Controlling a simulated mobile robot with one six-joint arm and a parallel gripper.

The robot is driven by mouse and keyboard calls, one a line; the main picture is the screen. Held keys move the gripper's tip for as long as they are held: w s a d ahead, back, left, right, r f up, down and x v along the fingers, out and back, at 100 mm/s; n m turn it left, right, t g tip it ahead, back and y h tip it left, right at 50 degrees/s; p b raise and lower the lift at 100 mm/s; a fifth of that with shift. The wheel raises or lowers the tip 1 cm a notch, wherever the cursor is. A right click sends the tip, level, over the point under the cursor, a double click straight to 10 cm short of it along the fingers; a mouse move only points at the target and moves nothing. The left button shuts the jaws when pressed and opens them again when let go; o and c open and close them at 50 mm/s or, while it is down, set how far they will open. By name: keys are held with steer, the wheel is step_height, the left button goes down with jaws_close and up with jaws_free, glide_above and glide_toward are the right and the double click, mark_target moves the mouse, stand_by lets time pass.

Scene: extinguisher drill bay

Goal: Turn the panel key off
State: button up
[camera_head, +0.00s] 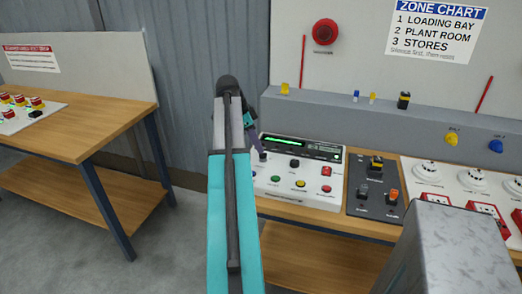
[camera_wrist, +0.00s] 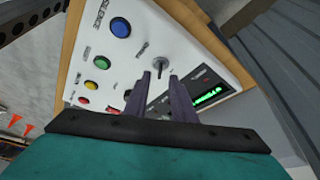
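The white control panel (camera_head: 300,180) sits on the bench, with a green-lit display (camera_head: 300,145) and several coloured buttons. In the wrist view the small grey panel key (camera_wrist: 160,66) stands in its switch on the panel face (camera_wrist: 175,40). My gripper (camera_wrist: 160,78) is open, with its two purple fingertips just short of the key and the key in line with the gap between them. I cannot tell whether the fingers touch the key. In the head view my gripper (camera_head: 258,150) is at the panel's left end, and my arm hides part of that end.
Near the key in the wrist view are a blue button (camera_wrist: 120,27) and a green button (camera_wrist: 101,62). A grey shelf (camera_head: 350,113) runs behind the panel. A dark switch plate (camera_head: 376,190) and white detectors (camera_head: 425,175) lie to the right. Another bench (camera_head: 80,125) stands left.

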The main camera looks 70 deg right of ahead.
mark_target(263, 156)
steer(key=shift+p+x, duration=0.3)
steer(key=shift+x, duration=1.75)
jaws_close()
